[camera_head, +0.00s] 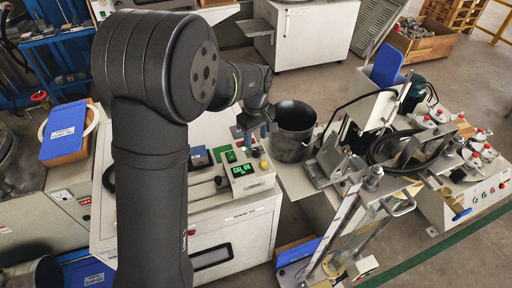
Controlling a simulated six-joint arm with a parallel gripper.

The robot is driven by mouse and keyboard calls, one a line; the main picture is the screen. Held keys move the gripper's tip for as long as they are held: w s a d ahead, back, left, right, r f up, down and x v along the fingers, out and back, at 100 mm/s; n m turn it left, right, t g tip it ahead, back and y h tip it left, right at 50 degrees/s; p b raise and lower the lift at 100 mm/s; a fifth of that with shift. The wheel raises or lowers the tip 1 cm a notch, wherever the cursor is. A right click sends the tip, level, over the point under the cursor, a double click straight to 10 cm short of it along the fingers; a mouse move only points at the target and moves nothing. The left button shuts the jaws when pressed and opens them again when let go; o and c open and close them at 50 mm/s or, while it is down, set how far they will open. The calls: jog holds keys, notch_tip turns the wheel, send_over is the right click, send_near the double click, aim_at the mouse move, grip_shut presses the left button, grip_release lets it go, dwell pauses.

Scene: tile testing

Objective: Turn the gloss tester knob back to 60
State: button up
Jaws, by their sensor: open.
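The gloss tester (250,182) is a pale box with a lit green display (242,170), standing on a white cabinet in the middle of the view. The display seems to read "CAL OK". A small yellow round part (263,165) sits at its right end; I cannot tell whether this is the knob, and no dial setting can be read. My gripper (258,133) is open and points down just above and behind the tester, apart from it as far as I can see. Nothing shows between its fingers.
A dark bucket (293,131) stands close to the right of my gripper. Metal stands and a black cable loop (395,147) crowd the right bench. A blue-lidded box (64,131) is at the left.

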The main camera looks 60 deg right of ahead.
aim_at(256, 150)
jog(key=shift+f, duration=2.75)
jog(key=c, duration=1)
